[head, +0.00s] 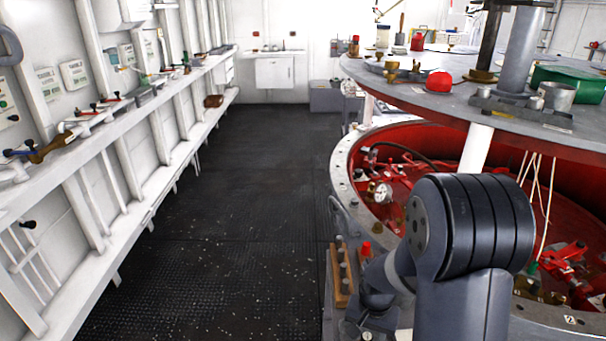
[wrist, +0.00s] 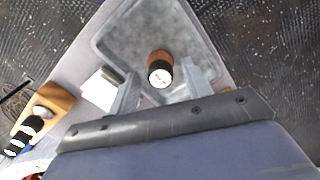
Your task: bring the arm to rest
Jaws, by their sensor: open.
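My arm stands at the lower right of the head view, its large dark joint in front of the round red-lined well. In the wrist view my gripper (wrist: 163,88) is open, its two grey fingers apart. They point toward a grey tray (wrist: 113,38). A small brown and black cylinder with a white end (wrist: 160,68) shows between the fingers, in or above the tray. I cannot tell how far it is from them. In the head view the fingers cannot be made out.
A wooden rack (wrist: 52,103) with black, white-ended items stands left of the gripper; the rack also shows in the head view (head: 342,280). A raised round table (head: 430,100) with a red cap (head: 439,81) overhangs the well. Dark deck (head: 230,200) lies clear at centre-left.

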